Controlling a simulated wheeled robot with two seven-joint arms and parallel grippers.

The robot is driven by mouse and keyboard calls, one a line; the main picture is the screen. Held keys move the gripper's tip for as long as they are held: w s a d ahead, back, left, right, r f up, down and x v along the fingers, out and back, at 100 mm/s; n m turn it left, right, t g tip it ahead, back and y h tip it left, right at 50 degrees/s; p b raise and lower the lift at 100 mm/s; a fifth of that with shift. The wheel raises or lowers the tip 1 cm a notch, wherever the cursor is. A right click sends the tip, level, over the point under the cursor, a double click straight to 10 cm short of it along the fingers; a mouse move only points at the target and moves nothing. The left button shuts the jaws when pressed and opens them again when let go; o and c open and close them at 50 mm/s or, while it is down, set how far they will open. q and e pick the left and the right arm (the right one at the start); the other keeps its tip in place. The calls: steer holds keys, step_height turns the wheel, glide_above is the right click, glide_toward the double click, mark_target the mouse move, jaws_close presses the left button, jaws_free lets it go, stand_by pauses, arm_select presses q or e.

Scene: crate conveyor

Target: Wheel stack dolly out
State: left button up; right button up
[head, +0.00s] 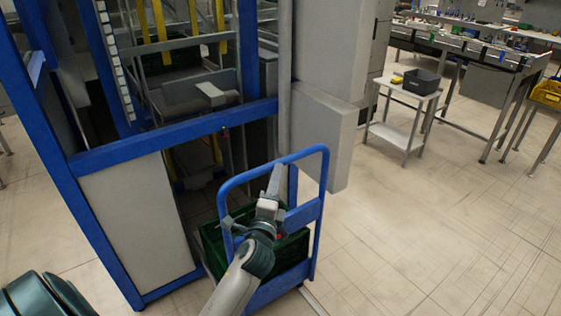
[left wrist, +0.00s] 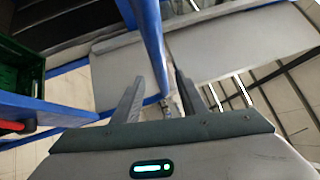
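The stack dolly (head: 321,205) has a tall blue tubular handle frame and stands upright beside the blue-framed machine. A dark green crate (head: 293,250) sits on it behind the handle; how many crates are stacked cannot be told. My left gripper (head: 274,180) is at the handle frame, below its top bar. In the left wrist view, a blue tube of the handle (left wrist: 152,40) runs between the two parted fingers (left wrist: 160,85). Contact with the tube is not visible. The green crate's edge (left wrist: 18,75) shows at far left there. My right gripper is not in view.
The blue-framed machine (head: 180,131) with grey panels (head: 135,215) stands close behind and left of the dolly. A grey panel (head: 320,135) juts out just behind the handle. The tiled floor (head: 420,235) at right is clear. A small white table (head: 400,138) stands farther back.

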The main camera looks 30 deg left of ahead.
arm_select(q)
steer(key=x, duration=0.7)
steer(key=shift+p, duration=0.4)
steer(key=shift+s, duration=0.1)
jaws_close()
